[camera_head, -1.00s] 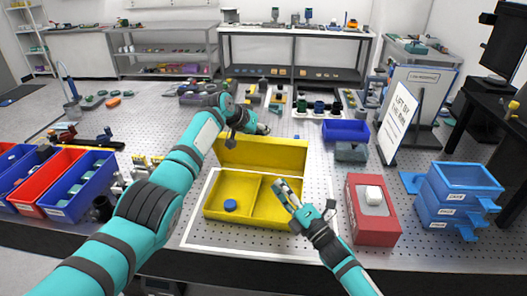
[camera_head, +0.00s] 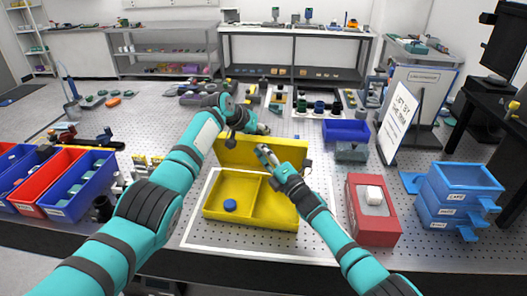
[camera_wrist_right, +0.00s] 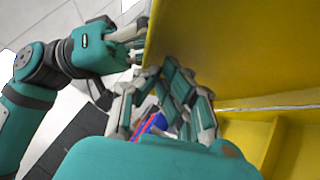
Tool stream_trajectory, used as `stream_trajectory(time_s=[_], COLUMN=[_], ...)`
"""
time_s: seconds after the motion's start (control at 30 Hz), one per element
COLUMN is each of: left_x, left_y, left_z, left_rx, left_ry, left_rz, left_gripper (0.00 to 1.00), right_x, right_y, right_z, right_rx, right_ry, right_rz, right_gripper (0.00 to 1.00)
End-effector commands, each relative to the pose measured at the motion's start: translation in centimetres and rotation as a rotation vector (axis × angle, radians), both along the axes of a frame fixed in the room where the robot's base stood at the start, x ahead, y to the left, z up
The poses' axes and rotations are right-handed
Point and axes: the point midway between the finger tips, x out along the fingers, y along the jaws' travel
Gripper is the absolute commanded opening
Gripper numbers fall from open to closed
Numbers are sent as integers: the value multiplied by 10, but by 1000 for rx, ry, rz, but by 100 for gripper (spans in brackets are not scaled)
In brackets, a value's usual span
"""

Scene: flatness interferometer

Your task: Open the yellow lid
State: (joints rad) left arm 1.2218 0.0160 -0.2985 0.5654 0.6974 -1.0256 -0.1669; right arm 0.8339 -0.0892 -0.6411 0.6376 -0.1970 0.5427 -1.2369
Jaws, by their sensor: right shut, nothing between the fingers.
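The yellow lid (camera_head: 235,151) stands raised at the back of the yellow box (camera_head: 250,225), hinged along its rear edge. The box has two compartments, and a blue round piece (camera_head: 230,205) lies in the left one. My left gripper (camera_head: 262,129) is behind the lid's top edge; its fingers are too small to judge. My right gripper (camera_head: 263,152) is shut and empty in front of the lid's inner face, above the box. In the right wrist view its fingers (camera_wrist_right: 172,85) are close to the lid (camera_wrist_right: 240,50); I cannot tell whether they touch it.
Blue and red bins (camera_head: 80,190) stand at the left. A blue tray (camera_head: 346,131) and a sign (camera_head: 397,122) stand behind on the right.

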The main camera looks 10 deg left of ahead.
Motion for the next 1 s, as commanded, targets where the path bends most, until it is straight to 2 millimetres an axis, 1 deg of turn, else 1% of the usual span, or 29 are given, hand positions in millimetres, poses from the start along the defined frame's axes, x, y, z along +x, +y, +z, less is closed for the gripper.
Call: stream_trajectory(time_s=[0.03,0.3,0.37,0.5,0.73,0.8,1.0], left_x=[1,1,1,0,-1,-2,-2], left_y=[-1,-1,-1,-1,-1,0,1], left_z=[3,4,4,3,-2,-4,-5], left_rx=[-2,-2,-2,-3,1,1,2], left_ry=[-6,-6,-6,-3,8,10,12], left_rz=[0,-1,-1,-2,-3,-2,0], left_gripper=[0,0,0,0,0,11,37], right_x=[0,1,5,18,20,21,20], right_y=[0,0,0,-2,-4,-5,-4], right_z=[0,1,3,10,11,12,14], right_rx=[-1,1,1,3,8,9,12], right_ry=[1,2,13,56,59,58,54], right_rz=[0,0,0,-2,-6,-7,-4], right_gripper=[0,0,0,0,0,0,0])
